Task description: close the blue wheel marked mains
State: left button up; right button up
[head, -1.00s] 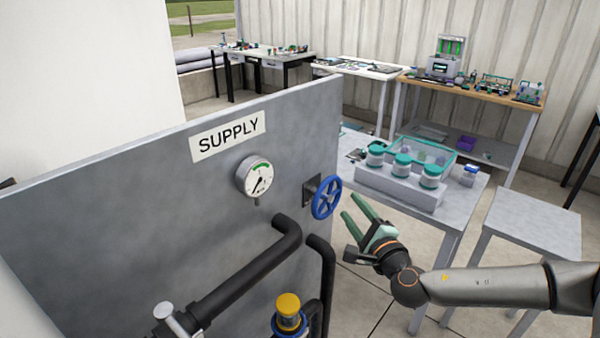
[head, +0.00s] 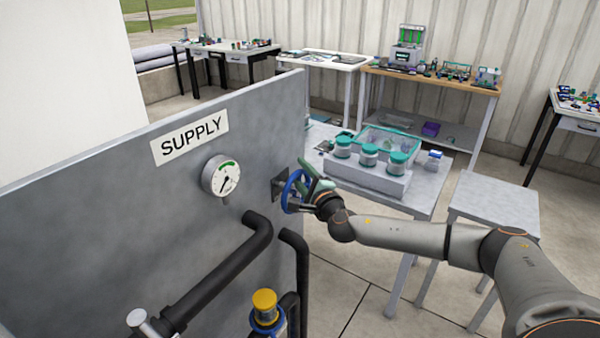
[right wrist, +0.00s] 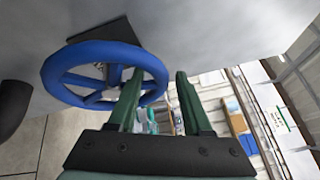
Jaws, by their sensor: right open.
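The blue wheel (head: 286,190) is mounted on the grey supply panel near its right edge. In the right wrist view the wheel (right wrist: 55,67) shows its rim, spokes and dark mount at the upper left. My right gripper (head: 304,182) is at the wheel, its fingers partly covering the right side of it. In the right wrist view the gripper (right wrist: 159,75) is open, with the left finger across the wheel and the right part of the rim showing between the fingers. I cannot tell whether they touch. No mains marking is readable. My left gripper is not in view.
The panel (head: 90,215) carries a SUPPLY label (head: 189,138), a gauge (head: 221,176) and black pipes (head: 225,270). A yellow-capped fitting (head: 264,301) stands below. A table with teal-lidded jars (head: 369,155) is behind my right arm, and a grey stool (head: 495,200) is right of it.

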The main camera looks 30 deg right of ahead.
jog(key=shift+w, duration=0.2)
grip_shut()
dwell(0.3)
